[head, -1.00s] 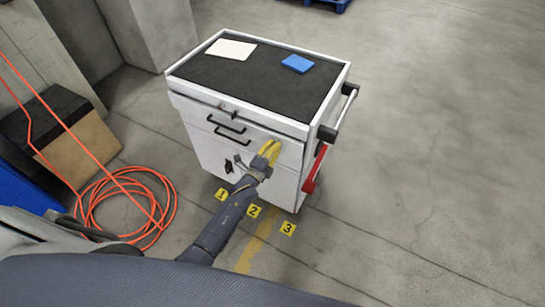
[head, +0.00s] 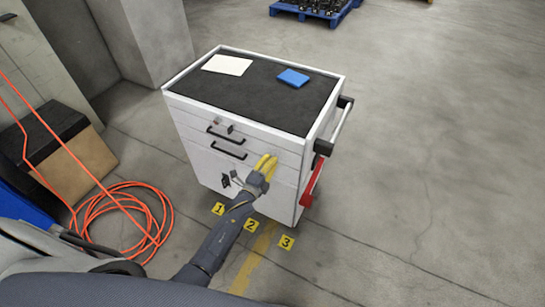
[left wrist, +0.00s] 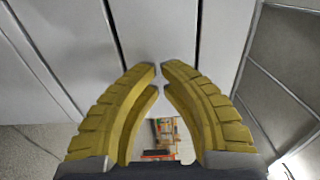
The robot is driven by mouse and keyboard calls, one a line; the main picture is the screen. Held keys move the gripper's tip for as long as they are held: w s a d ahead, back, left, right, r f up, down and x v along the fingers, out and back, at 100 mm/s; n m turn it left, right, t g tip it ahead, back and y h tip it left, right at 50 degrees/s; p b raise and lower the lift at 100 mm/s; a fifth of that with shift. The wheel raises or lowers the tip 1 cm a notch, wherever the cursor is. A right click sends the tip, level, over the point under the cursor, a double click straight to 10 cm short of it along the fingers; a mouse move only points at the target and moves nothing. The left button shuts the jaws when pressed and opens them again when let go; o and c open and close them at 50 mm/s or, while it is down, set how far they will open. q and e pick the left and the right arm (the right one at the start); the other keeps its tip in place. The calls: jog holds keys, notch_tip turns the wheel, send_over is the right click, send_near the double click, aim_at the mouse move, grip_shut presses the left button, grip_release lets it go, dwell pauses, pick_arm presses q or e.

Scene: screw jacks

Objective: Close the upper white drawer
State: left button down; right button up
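The white cabinet (head: 205,172) stands upright with its drawer fronts facing me. The upper white drawer (head: 262,134), just under the dark top, looks flush or nearly flush with the cabinet front. A second drawer (head: 260,158) with a black handle lies below it. My left gripper (head: 268,160) has yellow fingers and is in front of the right part of the drawer fronts, below the upper drawer. In the left wrist view its fingertips (left wrist: 160,70) nearly meet, with nothing between them, before white panels with dark seams. Whether they touch the front I cannot tell. My right gripper is out of view.
A white sheet (head: 227,65) and a blue block (head: 293,78) lie on the cabinet top. A side rail (head: 340,125) and a red part (head: 311,183) are on its right side. An orange hose (head: 120,215) coils at left. Floor at right is clear.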

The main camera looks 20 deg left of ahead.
pick_arm(q)
jog(key=s+a, duration=0.2)
jog(key=s, duration=0.9)
jog(key=s+a+f+n+g+y, duration=0.1)
jog(key=s+f+n+g, duration=0.45)
jog(key=f, duration=0.95)
jog(key=s+a+f+n+g+y, duration=0.25)
jog(key=s+f+n, duration=0.6)
jog(key=f, duration=0.75)
jog(key=s+f+g, duration=0.2)
jog(key=s+f, duration=0.3)
jog(key=s, duration=0.6)
jog(key=s+f+n+g, duration=0.1)
jog(key=s+f+g, duration=0.2)
jog(key=s, duration=0.9)
jog(key=s+f+n+g, duration=0.1)
jog(key=s+f+g, duration=0.2)
jog(key=s+f, duration=0.5)
jog(key=s, duration=0.4)
jog(key=shift+a, duration=0.25)
jog(key=shift+w, duration=0.1)
